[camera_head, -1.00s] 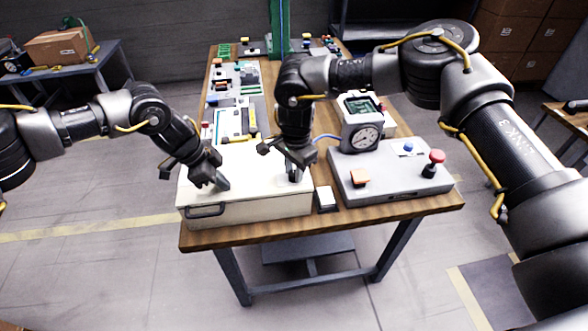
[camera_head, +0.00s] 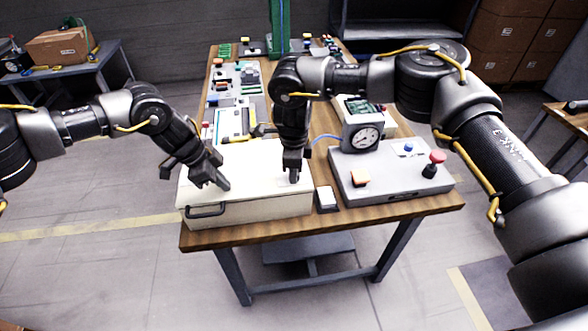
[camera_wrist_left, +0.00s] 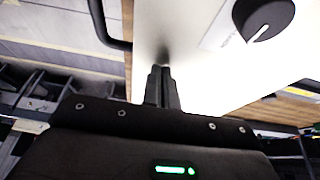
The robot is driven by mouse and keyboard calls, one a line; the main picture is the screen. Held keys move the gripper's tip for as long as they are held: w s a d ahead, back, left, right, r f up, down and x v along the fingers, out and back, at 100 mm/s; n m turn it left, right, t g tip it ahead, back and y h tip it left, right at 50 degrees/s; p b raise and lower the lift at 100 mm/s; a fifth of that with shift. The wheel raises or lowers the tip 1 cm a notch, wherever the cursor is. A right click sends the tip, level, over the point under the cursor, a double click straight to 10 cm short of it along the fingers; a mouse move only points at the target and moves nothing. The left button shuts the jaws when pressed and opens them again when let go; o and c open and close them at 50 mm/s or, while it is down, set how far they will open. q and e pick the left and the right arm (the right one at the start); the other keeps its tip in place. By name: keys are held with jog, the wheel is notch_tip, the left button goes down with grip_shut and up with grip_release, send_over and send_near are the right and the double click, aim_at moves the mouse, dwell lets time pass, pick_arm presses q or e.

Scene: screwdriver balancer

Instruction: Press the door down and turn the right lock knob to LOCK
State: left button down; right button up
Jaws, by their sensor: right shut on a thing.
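The cream box's flat door (camera_head: 247,166) lies level on top of the box, with a dark handle (camera_head: 206,211) on its front. My left gripper (camera_head: 225,185) is shut, its tips against or just above the door near the front middle. Its closed fingers (camera_wrist_left: 161,85) show in the left wrist view. The right knob's label is unreadable.
A grey panel with a red button (camera_head: 437,157), a blue button and an orange button stands right of the box. A small white-topped block (camera_head: 326,196) lies between. Trays of parts (camera_head: 232,122) lie behind the box.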

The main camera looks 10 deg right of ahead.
pick_arm(q)
jog(key=shift+a+f, duration=0.1)
jog(key=shift+f, duration=0.1)
pick_arm(e)
jog(key=m, duration=0.4)
jog(key=shift+s+m, duration=0.1)
jog(key=shift+m, duration=2.1)
pick_arm(q)
jog(key=shift+s, duration=0.1)
pick_arm(e)
jog(key=o, duration=1)
jog(key=shift+r, duration=0.1)
jog(key=r, duration=1.1)
jog(key=shift+s+a+r, duration=0.15)
jog(key=shift+a+r, duration=0.15)
jog(key=shift+r, duration=0.1)
